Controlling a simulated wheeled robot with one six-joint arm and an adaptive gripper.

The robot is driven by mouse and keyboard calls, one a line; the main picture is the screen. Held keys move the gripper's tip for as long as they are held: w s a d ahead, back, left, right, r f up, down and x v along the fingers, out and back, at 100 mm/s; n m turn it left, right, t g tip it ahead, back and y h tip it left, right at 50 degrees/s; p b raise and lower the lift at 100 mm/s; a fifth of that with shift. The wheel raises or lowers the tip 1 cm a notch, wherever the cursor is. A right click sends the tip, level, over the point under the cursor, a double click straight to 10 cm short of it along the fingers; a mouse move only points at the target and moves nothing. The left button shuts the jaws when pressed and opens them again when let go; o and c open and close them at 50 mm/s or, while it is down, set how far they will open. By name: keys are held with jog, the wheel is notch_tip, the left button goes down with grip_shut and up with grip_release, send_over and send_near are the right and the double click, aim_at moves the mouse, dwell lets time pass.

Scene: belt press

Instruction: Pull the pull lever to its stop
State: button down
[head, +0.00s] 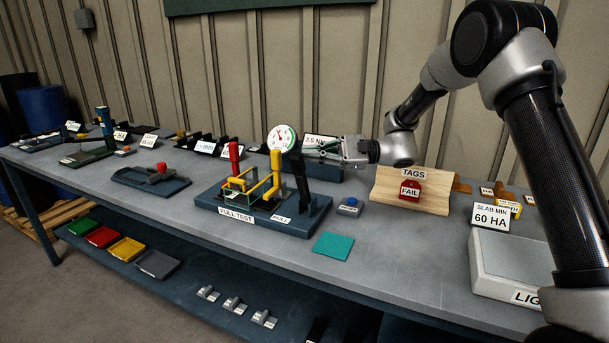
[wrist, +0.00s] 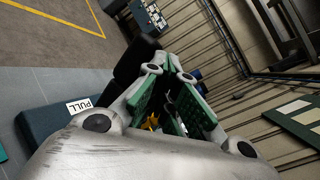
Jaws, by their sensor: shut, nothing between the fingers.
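In the wrist view the green-padded fingers (wrist: 168,80) lie beside a dark bar (wrist: 134,62), likely the lever. Whether they touch it is unclear. The PULL label (wrist: 79,105) also shows there.
A red lever (head: 234,160), yellow clamp parts (head: 273,175) and a round gauge (head: 281,137) are close by. The bench front is mostly clear.

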aim_at(303, 163)
jog(key=shift+s+a+f, duration=0.2)
jog(key=shift+s, duration=0.45)
jog(key=shift+s+a+f, duration=0.2)
jog(key=shift+s+f, duration=0.05)
jog(key=shift+s, duration=0.25)
jog(key=shift+s+a+f, duration=0.2)
jog(key=shift+s, duration=0.3)
jog(key=shift+s+a+f, duration=0.2)
jog(key=shift+s+f, duration=0.1)
jog(key=shift+s, duration=0.2)
jog(key=shift+s+a+f, duration=0.15)
jog(key=shift+s+f, duration=0.1)
jog(key=shift+s, duration=0.2)
